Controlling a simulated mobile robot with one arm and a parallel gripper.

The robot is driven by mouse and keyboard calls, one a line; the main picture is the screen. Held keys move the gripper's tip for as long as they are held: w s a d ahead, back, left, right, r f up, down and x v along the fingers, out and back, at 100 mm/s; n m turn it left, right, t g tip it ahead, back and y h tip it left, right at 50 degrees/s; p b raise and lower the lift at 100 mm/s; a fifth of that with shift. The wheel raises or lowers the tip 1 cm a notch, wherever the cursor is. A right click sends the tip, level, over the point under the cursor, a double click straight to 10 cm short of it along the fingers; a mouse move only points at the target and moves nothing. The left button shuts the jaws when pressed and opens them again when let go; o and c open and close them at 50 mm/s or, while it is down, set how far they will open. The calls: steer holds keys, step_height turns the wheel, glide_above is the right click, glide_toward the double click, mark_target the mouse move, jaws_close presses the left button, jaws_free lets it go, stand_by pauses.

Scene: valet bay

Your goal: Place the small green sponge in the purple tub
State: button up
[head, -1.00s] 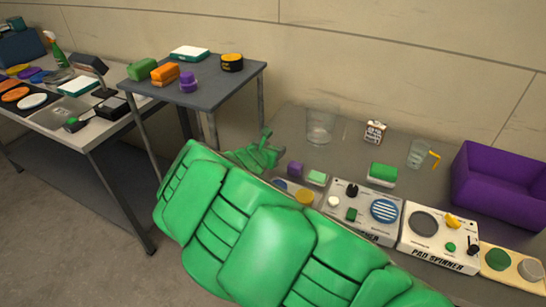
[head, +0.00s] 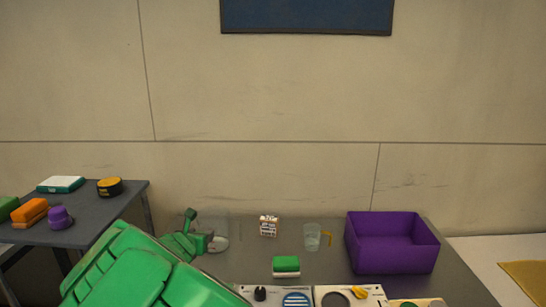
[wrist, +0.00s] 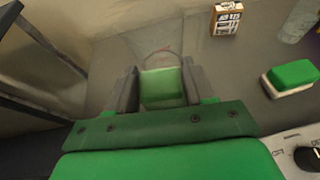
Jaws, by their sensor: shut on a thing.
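My gripper (wrist: 162,86) is shut on a small light green block, the small green sponge (wrist: 162,87), which shows between the grey fingers in the wrist view. In the head view my gripper (head: 208,243) is at the left part of the grey table, in front of a clear glass container; the sponge cannot be made out there. The purple tub (head: 393,258) stands open on the right part of the table, well to the right of my gripper. Its visible inside looks empty.
A larger green-and-white sponge (head: 286,266), a small carton (head: 269,226) and a clear pitcher (head: 312,237) with a yellow handle stand between my gripper and the tub. White spinner machines (head: 349,295) line the front. A side table (head: 95,228) is at left.

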steer(key=w+d+r+m+h, duration=0.1)
steer(key=w+d+r, duration=0.1)
steer(key=d, duration=1.1)
steer(key=w+d+r+m+h, duration=0.1)
steer(key=w+d+r, duration=0.15)
steer(key=d, duration=0.95)
steer(key=w+d+r+h, duration=0.1)
steer(key=w+d+r, duration=0.15)
steer(key=d, duration=1.05)
steer(key=s+d+f+m+g+h, duration=0.2)
steer(key=s+f+m+g+h, duration=0.25)
steer(key=s, duration=0.45)
steer(key=s+d+f+m+g+h, duration=0.2)
steer(key=s+f+m+g+h, duration=0.15)
steer(key=s+m, duration=0.4)
steer(key=n, duration=0.2)
glide_above(337, 272)
steer(key=s, duration=0.1)
step_height(337, 272, down, 8)
steer(key=shift+s+r, duration=0.1)
steer(key=shift+w+f, duration=0.65)
steer(key=shift+f, duration=0.2)
steer(key=shift+f+m, duration=0.3)
steer(key=shift+f, duration=1.05)
